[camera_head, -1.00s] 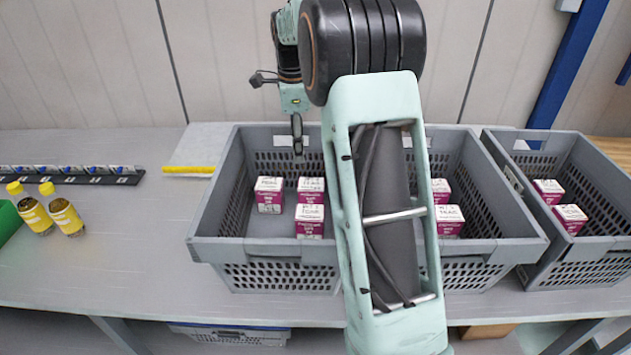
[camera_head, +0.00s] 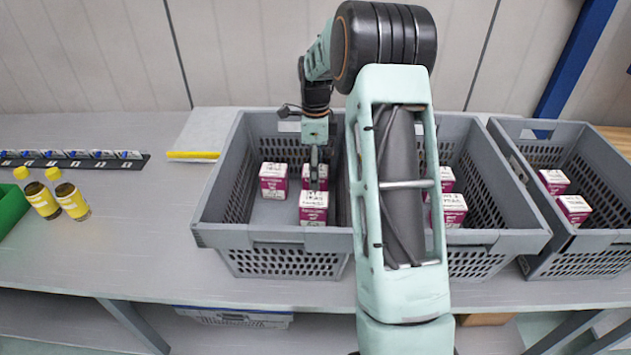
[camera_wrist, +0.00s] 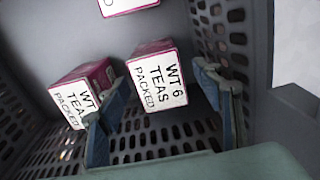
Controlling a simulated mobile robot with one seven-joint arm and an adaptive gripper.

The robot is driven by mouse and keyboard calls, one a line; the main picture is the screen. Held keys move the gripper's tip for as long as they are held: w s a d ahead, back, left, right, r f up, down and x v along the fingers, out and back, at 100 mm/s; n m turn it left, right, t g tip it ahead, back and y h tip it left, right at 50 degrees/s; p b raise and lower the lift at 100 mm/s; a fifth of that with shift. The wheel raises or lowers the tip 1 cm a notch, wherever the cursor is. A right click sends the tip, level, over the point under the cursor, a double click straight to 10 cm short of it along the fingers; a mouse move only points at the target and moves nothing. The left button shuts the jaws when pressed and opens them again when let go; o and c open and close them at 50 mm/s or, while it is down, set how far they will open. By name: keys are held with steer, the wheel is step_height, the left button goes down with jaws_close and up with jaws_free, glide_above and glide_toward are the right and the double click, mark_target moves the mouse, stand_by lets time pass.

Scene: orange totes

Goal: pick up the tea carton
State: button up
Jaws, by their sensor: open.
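White-topped, magenta-sided tea cartons stand in the left grey tote (camera_head: 222,232): one at left (camera_head: 273,181), one at the back (camera_head: 322,172) partly hidden by my gripper (camera_head: 315,172), and one in front (camera_head: 313,208). In the wrist view, my gripper (camera_wrist: 163,78) is open, with its fingers on either side of a tea carton (camera_wrist: 158,76) lettered "TEAS PACKED". The fingers look apart from it. A second carton (camera_wrist: 72,100) stands left of it, partly behind the left finger. A third (camera_wrist: 128,4) is cut off at the top edge.
The tote's perforated walls (camera_wrist: 225,30) are close to the right finger. A neighbouring tote holds two cartons (camera_head: 449,210), partly behind my arm. Another tote (camera_head: 535,230) at right also holds cartons. Yellow-capped bottles (camera_head: 72,203) stand at left, with bare bench between.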

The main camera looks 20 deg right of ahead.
steer(key=shift+f, duration=0.55)
steer(key=c, duration=1.4)
